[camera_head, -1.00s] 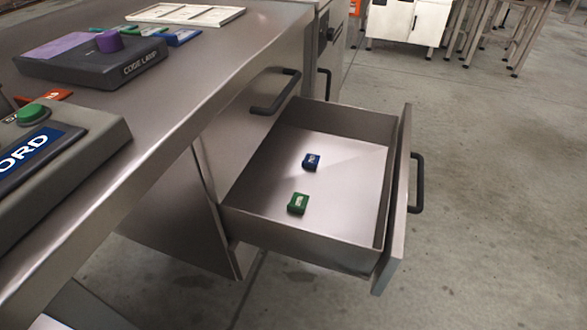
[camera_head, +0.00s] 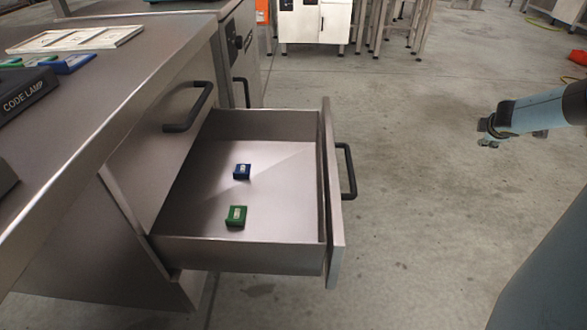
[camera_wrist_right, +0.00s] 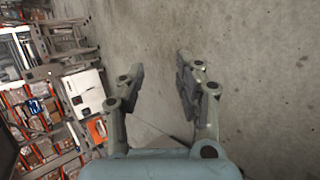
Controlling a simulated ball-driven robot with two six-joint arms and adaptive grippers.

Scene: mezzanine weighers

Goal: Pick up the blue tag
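Another blue tag (camera_head: 76,63) lies on the counter beside green ones. My right gripper (camera_head: 485,135) is out over the floor to the right of the drawer, well apart from the tags. The right wrist view shows its fingers (camera_wrist_right: 160,66) spread with nothing between them. My left gripper is not in view.
The drawer's front panel and black handle (camera_head: 347,171) stand between the right gripper and the tags. A code lamp box (camera_head: 25,92) and a pale tray (camera_head: 75,39) rest on the steel counter (camera_head: 125,90). Concrete floor (camera_head: 430,220) is clear right of the drawer.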

